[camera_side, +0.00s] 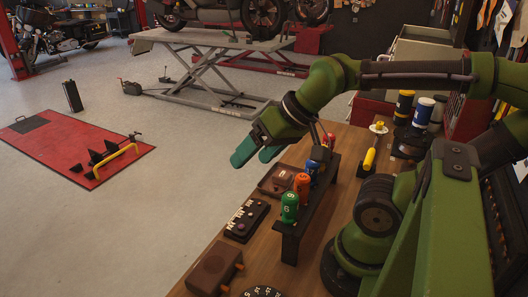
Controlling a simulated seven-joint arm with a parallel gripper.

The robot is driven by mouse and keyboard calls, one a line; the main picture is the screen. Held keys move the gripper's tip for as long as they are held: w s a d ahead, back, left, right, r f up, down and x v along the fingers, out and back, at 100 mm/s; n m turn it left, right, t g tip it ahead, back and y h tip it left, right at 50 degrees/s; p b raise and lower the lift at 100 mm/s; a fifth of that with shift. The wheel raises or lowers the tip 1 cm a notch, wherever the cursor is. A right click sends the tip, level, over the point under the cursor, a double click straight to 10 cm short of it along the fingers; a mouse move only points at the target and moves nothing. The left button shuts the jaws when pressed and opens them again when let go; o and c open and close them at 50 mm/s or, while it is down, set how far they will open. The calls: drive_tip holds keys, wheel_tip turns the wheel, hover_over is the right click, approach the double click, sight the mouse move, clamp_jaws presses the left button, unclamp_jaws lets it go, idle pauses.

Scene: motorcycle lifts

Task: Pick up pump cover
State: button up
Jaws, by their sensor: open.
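My gripper (257,154), with teal fingers, is in the air near the far left edge of the wooden table. Its fingers are apart and I see nothing between them. I cannot tell for sure which thing is the pump cover. A reddish-brown shallow part (275,182) lies on the table below and to the right of my gripper, apart from it, partly hidden behind the coloured pieces. A brown block with short pegs (209,268) lies at the near left of the table.
A dark rack (318,205) holds several numbered coloured pieces, including a green one (289,207). A black switch panel (246,220) lies left of it. A yellow-handled tool (370,158) and several cans (423,111) stand farther right. A motorcycle lift (215,72) stands behind on the floor.

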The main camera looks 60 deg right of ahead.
drive_tip(key=w+d+f+m+g+h, duration=0.1)
drive_tip(key=w+d+f+m+g, duration=0.15)
drive_tip(key=d, duration=0.35)
drive_tip(key=m+g+h, duration=0.1)
drive_tip(key=m+g, duration=0.4)
drive_tip(key=m, duration=0.7)
approach(282, 174)
wheel_tip(282, 174, down, 10)
drive_tip(key=shift+s+d+f, duration=0.1)
drive_tip(key=shift+s+f, duration=0.05)
